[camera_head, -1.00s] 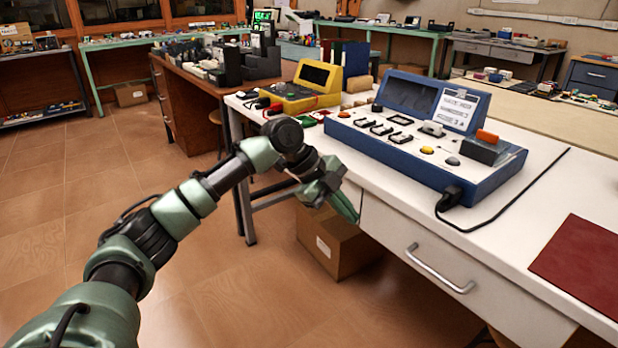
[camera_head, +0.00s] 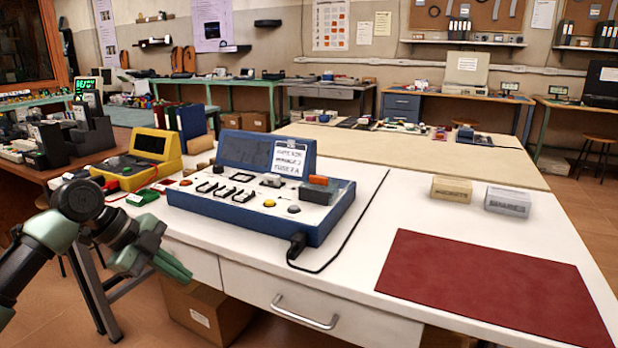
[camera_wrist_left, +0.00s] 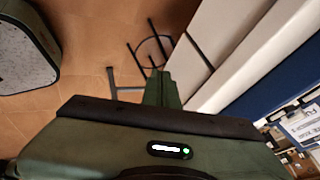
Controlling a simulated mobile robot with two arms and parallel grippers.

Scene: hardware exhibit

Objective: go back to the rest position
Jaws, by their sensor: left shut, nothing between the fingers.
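My left gripper (camera_head: 172,264) is shut and empty. In the head view it hangs at the front left edge of the white table (camera_head: 345,262), beside the drawer front and in front of the blue console. In the left wrist view its closed green fingers (camera_wrist_left: 162,90) point over the tiled floor, with the white table edge to their right. My right gripper does not show in any view.
On the table stand a blue console (camera_head: 250,212) with a black cable, a yellow device (camera_head: 147,155), two small boxes (camera_head: 452,189) and a red mat (camera_head: 490,285). A cardboard box (camera_head: 205,312) is below.

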